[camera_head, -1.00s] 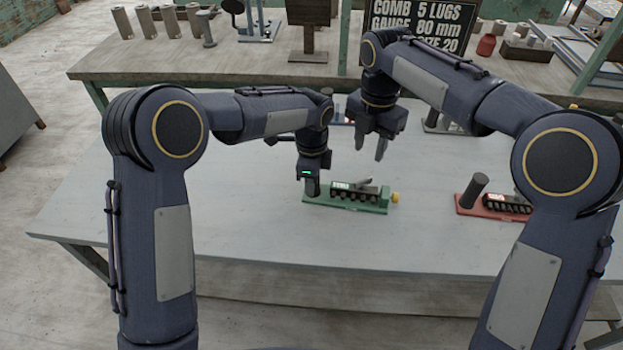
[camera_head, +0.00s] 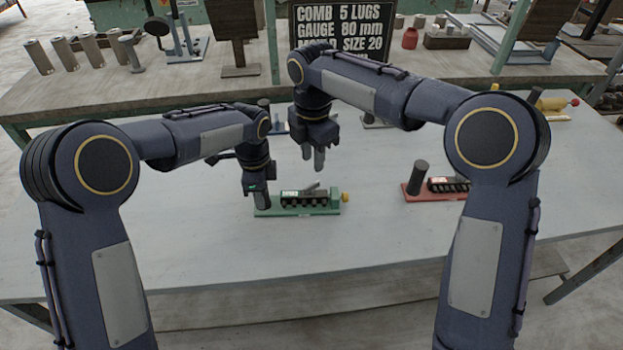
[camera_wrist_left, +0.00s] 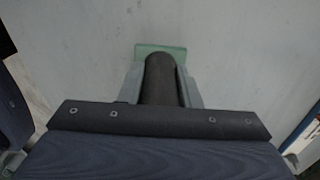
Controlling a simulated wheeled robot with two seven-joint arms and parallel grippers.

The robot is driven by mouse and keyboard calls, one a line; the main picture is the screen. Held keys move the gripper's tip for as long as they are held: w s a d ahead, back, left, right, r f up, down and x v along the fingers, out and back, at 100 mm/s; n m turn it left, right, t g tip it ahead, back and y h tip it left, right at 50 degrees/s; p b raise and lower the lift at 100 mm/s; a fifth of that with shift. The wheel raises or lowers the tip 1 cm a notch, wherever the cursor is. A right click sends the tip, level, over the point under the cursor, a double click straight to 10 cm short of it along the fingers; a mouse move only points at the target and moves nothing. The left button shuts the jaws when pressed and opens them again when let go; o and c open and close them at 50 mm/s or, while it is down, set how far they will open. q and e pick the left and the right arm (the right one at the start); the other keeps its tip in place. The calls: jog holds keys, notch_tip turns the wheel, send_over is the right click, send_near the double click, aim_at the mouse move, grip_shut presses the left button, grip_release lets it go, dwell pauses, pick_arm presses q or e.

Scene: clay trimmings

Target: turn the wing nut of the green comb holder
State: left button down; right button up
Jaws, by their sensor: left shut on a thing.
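The green comb holder (camera_head: 325,211) lies on the grey table, with a row of dark lugs and a grey lever-like piece on top. A small yellow part (camera_head: 346,197), perhaps the wing nut, sits at its right end. My left gripper (camera_head: 258,192) is shut on the dark upright post at the holder's left end. In the left wrist view the post (camera_wrist_left: 160,78) stands between both fingers, with the green base end (camera_wrist_left: 176,51) beyond it. My right gripper (camera_head: 313,158) hangs above and behind the holder, fingers down, open and empty.
A red comb holder (camera_head: 413,194) with its own dark post lies to the right. A yellow one (camera_head: 553,104) stands at the table's far right. The rear bench (camera_head: 180,87) carries cylinders and a sign (camera_head: 342,33). The table (camera_head: 370,245) in front of the green holder is clear.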

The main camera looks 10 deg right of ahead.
aim_at(312, 184)
notch_tip(312, 184, down, 8)
jog(key=shift+r, duration=0.1)
jog(key=shift+c, duration=0.3)
grip_shut()
